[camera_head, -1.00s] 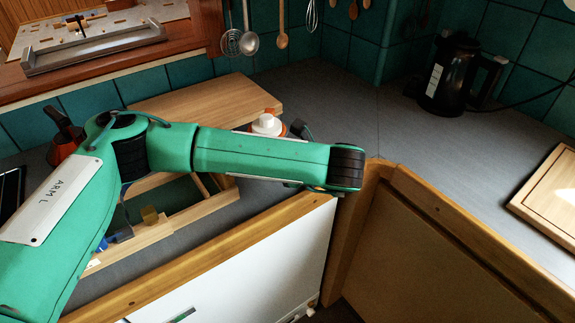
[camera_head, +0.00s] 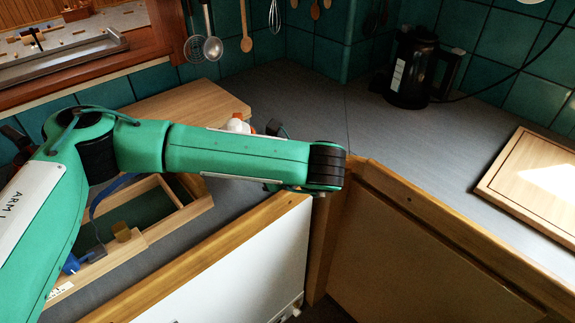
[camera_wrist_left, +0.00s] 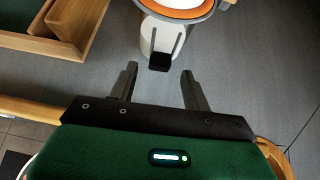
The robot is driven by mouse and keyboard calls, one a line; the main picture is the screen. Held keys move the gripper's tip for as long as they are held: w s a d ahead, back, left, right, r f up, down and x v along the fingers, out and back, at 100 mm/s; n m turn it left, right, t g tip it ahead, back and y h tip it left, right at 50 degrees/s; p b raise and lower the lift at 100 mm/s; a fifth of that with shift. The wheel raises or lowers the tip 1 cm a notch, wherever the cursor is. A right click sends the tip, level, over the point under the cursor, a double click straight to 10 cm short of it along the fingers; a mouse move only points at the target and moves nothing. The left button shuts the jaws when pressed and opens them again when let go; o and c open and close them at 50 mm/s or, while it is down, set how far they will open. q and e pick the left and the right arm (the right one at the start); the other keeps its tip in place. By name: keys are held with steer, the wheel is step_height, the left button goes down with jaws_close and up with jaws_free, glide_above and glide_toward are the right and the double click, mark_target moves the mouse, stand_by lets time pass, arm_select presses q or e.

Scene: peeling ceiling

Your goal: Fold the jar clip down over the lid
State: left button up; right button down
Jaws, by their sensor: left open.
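The jar (camera_wrist_left: 163,32) stands on the grey counter at the top of the left wrist view, with a white lid (camera_wrist_left: 180,3) and an orange ring around it. A dark clip (camera_wrist_left: 160,62) with two thin side bars sticks out from the jar's near side, low on it. My left gripper (camera_wrist_left: 159,70) is open and empty, its two dark fingers pointing at the clip, one on each side, with no clear contact. In the head view the jar (camera_head: 237,125) shows only its top behind my left arm, which hides most of the gripper. My right gripper is not in view.
A wooden divided box (camera_head: 150,236) stands left of the jar, with a wooden board (camera_head: 190,104) behind it. A black kettle (camera_head: 415,68) stands at the back right, a cutting board (camera_head: 535,180) at the right. The counter between them is clear.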

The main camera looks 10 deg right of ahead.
arm_select(q)
steer(key=v, duration=0.5)
steer(key=b+v, duration=0.1)
steer(key=v, duration=0.5)
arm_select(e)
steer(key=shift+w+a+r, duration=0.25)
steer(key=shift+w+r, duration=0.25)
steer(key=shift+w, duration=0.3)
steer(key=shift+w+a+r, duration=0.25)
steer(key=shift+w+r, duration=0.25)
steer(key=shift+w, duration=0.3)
arm_select(q)
steer(key=shift+s+r, duration=0.1)
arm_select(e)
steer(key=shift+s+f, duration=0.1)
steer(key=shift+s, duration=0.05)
